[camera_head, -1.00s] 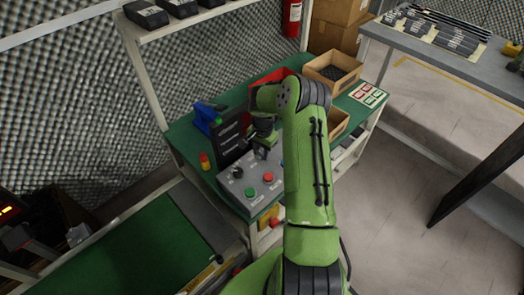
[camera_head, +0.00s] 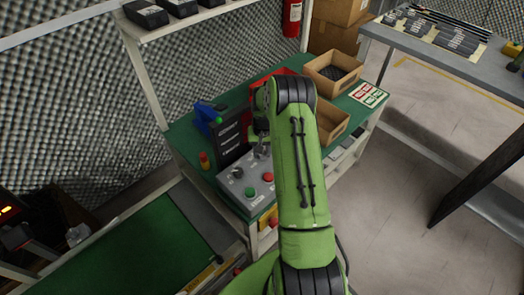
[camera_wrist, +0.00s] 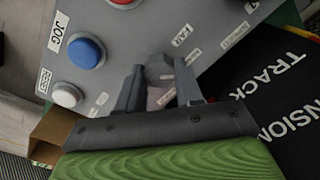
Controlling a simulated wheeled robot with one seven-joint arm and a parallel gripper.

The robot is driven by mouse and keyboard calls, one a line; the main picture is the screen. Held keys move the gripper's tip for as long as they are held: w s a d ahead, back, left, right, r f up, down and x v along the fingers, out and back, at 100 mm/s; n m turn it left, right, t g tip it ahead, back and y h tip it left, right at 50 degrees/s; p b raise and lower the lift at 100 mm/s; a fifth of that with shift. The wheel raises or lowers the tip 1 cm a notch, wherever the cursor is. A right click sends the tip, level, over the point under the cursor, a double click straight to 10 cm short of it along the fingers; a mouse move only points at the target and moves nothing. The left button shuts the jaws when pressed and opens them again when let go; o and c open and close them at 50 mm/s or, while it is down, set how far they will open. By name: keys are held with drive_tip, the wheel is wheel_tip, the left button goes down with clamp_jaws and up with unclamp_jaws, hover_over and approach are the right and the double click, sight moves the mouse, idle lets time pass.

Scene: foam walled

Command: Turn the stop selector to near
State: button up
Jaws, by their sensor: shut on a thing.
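The stop selector (camera_wrist: 158,72) is a small grey knob on the light grey control panel (camera_wrist: 215,15). In the wrist view my gripper (camera_wrist: 160,82) has one finger on each side of the knob and is shut on it. The fingers hide part of the knob, and I cannot tell for sure which position it points to. Small labels around it are upside down or slanted and hard to read. In the head view my gripper (camera_head: 262,150) is down at the back of the panel (camera_head: 235,188), partly hidden by my green arm.
The wrist view shows a blue button (camera_wrist: 86,50) and a white button (camera_wrist: 67,95) left of the selector. A black block with white lettering (camera_wrist: 270,85) stands close on the right.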

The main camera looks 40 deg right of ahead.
drive_tip(key=shift+n, duration=0.4)
drive_tip(key=o, duration=1)
drive_tip(key=shift+o, duration=0.2)
wheel_tip(320, 180, up, 16)
drive_tip(key=p, duration=0.3)
drive_tip(key=shift+d+f+p, duration=0.15)
drive_tip(key=shift+d+p, duration=0.05)
drive_tip(key=shift+p, duration=0.2)
drive_tip(key=shift+s, duration=0.1)
